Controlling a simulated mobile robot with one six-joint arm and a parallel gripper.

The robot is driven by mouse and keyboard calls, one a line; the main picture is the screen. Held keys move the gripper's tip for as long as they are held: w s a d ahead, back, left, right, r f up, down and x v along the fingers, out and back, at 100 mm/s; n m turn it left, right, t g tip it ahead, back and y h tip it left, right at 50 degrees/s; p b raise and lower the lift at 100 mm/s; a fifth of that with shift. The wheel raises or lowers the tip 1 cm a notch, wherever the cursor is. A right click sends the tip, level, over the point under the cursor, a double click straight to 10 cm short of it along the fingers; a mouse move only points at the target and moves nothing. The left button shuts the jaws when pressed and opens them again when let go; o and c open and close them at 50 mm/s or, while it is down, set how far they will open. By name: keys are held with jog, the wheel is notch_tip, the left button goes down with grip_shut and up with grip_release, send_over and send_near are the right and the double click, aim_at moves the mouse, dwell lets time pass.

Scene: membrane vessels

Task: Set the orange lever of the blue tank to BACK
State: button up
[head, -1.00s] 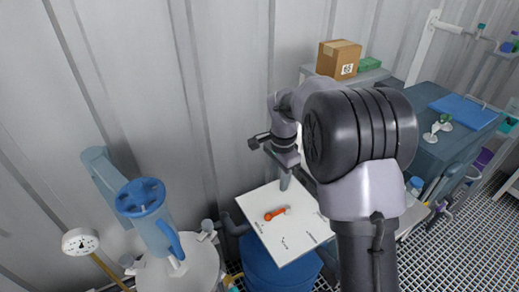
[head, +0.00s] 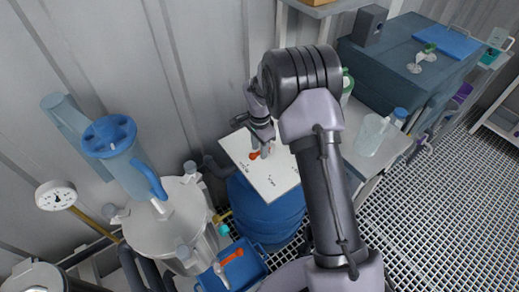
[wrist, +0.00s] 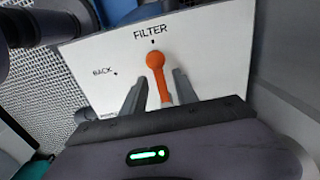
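The blue tank (head: 262,212) stands below a white label plate (head: 277,180) in the head view. The orange lever (wrist: 157,72) lies on the plate. In the wrist view its round end points at the mark under FILTER, and the BACK mark (wrist: 115,73) is to its left. My gripper (wrist: 156,85) is open, with one finger on each side of the lever and visible gaps between. In the head view my gripper is over the lever (head: 254,155) and partly hides it. Another word at the plate's lower left is partly hidden by my gripper.
A steel vessel with a blue-topped filter housing (head: 109,137) and a gauge (head: 56,195) stands to the left. A blue crate (head: 232,266) is on the floor in front. A bench with a clear jug (head: 370,136) stands to the right. Grating floor is free at right.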

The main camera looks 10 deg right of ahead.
grip_shut()
dwell(1.4)
